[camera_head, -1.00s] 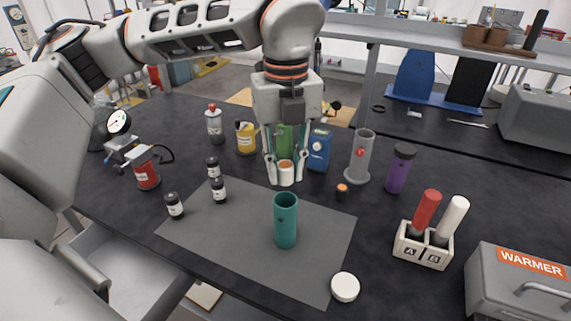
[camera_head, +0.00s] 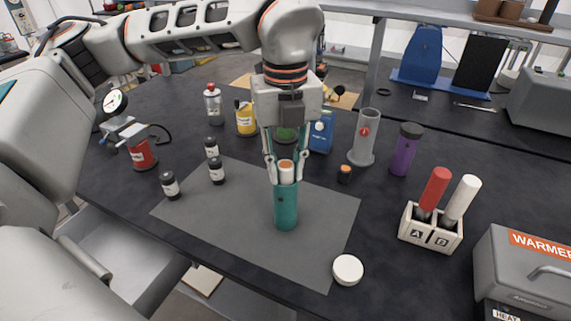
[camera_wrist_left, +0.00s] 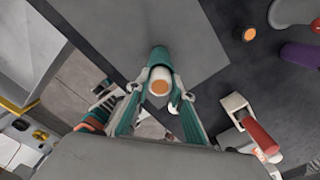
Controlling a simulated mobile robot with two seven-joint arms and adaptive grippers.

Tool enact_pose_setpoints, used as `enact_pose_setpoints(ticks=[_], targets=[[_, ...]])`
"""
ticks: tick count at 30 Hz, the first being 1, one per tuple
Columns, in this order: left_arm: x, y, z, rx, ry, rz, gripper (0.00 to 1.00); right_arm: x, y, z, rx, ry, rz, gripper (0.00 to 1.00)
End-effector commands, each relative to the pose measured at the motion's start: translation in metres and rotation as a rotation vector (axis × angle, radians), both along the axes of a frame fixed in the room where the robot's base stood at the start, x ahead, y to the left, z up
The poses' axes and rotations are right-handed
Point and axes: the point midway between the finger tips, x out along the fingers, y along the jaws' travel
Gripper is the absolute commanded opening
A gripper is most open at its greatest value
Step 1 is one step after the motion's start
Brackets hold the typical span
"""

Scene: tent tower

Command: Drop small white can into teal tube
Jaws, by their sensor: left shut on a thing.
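The small white can (camera_head: 286,173) has an orange-brown top and is upright between the fingertips of my left gripper (camera_head: 286,181), which is shut on it. The teal tube (camera_head: 286,210) stands upright on the grey mat, directly below the can in the head view. The can's lower end meets the tube's rim in the picture; I cannot tell whether it is inside the mouth. The left wrist view shows the can (camera_wrist_left: 159,86) between the fingers, with the teal tube (camera_wrist_left: 159,57) behind it. My right gripper is not in view.
The grey mat (camera_head: 235,225) is bare around the tube. A round white lid (camera_head: 347,269) lies at its front right corner. Several dark bottles stand at its left. A clear cylinder (camera_head: 364,135), a purple bottle (camera_head: 406,150) and a two-slot holder (camera_head: 430,232) stand right.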

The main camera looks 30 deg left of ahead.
Motion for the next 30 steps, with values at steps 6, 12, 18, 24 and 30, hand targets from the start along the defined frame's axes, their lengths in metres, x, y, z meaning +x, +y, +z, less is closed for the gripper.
enact_pose_setpoints(ticks=[6, 12, 18, 24, 30], targets=[[-0.003, 0.001, -0.01, 0.007, 0.017, -0.004, 0.42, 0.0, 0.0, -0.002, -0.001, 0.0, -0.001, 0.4], [-0.002, 0.001, -0.009, 0.007, 0.016, -0.003, 0.42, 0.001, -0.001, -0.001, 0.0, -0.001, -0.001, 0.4], [-0.002, 0.001, -0.008, 0.006, 0.015, -0.002, 0.42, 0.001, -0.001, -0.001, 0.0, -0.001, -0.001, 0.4], [-0.002, 0.001, -0.005, 0.006, 0.012, -0.001, 0.42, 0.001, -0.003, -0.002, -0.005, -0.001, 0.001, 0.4], [0.0, 0.0, 0.021, 0.003, 0.007, -0.001, 0.42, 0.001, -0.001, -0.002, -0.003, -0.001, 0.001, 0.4]])
